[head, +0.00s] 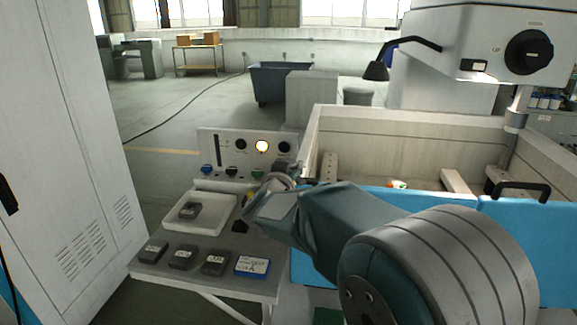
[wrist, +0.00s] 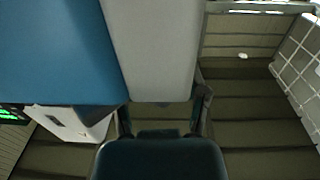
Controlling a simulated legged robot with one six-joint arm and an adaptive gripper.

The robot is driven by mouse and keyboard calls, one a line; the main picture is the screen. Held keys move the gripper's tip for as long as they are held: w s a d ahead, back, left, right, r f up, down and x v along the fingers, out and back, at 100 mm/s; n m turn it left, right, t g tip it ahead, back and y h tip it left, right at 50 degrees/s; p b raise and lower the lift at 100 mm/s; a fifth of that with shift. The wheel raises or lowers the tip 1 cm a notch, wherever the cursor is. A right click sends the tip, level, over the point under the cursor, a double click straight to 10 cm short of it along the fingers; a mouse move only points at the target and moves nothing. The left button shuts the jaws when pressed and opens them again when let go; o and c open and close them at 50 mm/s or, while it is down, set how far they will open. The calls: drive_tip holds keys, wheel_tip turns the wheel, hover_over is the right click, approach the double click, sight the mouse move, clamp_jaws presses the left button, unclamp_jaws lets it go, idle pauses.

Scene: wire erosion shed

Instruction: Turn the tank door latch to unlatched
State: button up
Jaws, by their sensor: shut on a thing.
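The blue tank door (head: 430,203) fronts the pale tank at the right, and a black handle (head: 521,187) is on its right part. In the wrist view the blue panel (wrist: 55,50) lies left of a pale grey wall piece (wrist: 150,50). My gripper (head: 272,186) is at the left end of the tank front. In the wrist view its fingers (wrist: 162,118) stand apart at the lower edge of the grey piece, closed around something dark. This appears to be the tank door latch, mostly hidden by my gripper; its angle cannot be told.
A control panel (head: 243,153) with a lit round lamp stands behind my gripper. A tall pale cabinet (head: 70,150) is at the left. A machine head (head: 488,48) overhangs the tank.

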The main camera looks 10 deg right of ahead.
drive_tip(key=m+g+h, duration=0.3)
drive_tip(key=m+h, duration=0.1)
drive_tip(key=h, duration=0.1)
drive_tip(key=shift+w+a+g, duration=0.1)
drive_tip(key=shift+a+g, duration=0.05)
drive_tip(key=shift+g, duration=0.25)
drive_tip(key=m+g+h, duration=0.3)
drive_tip(key=m+g, duration=0.1)
drive_tip(key=g, duration=0.1)
drive_tip(key=shift+r+h, duration=0.1)
drive_tip(key=shift+h, duration=0.3)
drive_tip(key=shift+m+g, duration=0.3)
drive_tip(key=shift+g, duration=0.1)
drive_tip(key=o, duration=1.1)
drive_tip(key=shift+o, duration=0.2)
drive_tip(key=v, duration=1.2)
drive_tip(key=shift+f, duration=0.3)
